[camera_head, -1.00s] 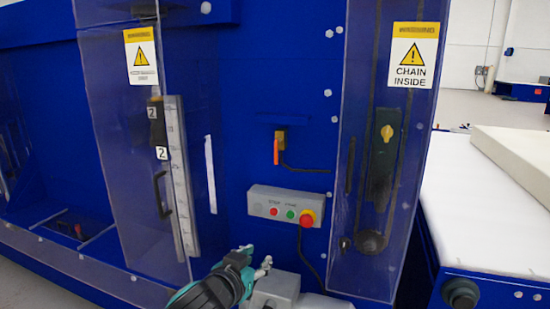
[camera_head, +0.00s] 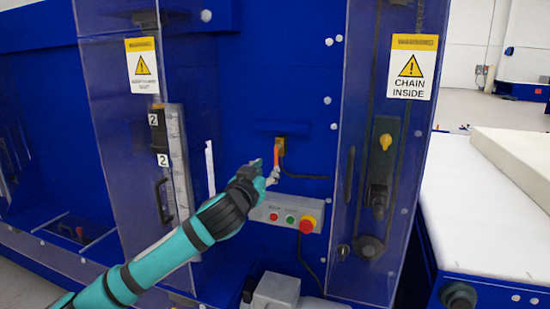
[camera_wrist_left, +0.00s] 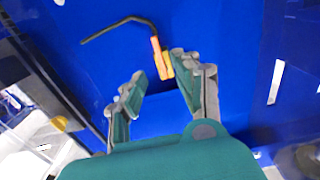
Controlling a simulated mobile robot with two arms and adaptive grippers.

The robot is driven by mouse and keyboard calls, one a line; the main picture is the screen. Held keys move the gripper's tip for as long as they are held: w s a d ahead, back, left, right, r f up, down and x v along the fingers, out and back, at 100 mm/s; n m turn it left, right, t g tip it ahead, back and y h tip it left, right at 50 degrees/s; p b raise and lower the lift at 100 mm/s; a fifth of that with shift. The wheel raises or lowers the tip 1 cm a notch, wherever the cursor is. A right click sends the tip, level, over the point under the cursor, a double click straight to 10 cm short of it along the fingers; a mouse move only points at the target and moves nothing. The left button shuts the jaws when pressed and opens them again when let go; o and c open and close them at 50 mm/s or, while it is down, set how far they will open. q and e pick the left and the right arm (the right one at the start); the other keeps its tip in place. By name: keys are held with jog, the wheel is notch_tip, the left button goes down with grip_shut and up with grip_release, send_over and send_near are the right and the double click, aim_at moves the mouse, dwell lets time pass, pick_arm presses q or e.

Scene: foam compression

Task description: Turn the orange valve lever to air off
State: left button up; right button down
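The orange valve lever (camera_head: 277,154) hangs downward from a brass valve (camera_head: 281,140) on the blue machine panel. The lever also shows in the left wrist view (camera_wrist_left: 158,57), just beyond the tip of the right-hand finger. My left gripper (camera_head: 273,176) is at the lower end of the lever and partly covers it in the head view. In the left wrist view my left gripper (camera_wrist_left: 152,76) has its two fingers spread apart, with nothing clamped between them. I cannot tell whether a finger touches the lever. My right gripper is not in view.
A grey button box (camera_head: 287,214) with a red emergency knob (camera_head: 307,224) is just below the gripper. A dark hose (camera_head: 306,176) runs right from the valve. Clear guards stand left and right; the right one bears a chain sign (camera_head: 412,67). A small ledge (camera_head: 283,127) is above.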

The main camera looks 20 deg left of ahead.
aim_at(276, 161)
pick_arm(q)
jog(key=w+p, duration=0.1)
jog(key=w, duration=0.6)
jog(key=shift+w+d, duration=0.15)
jog(key=shift+c, duration=0.2)
grip_shut()
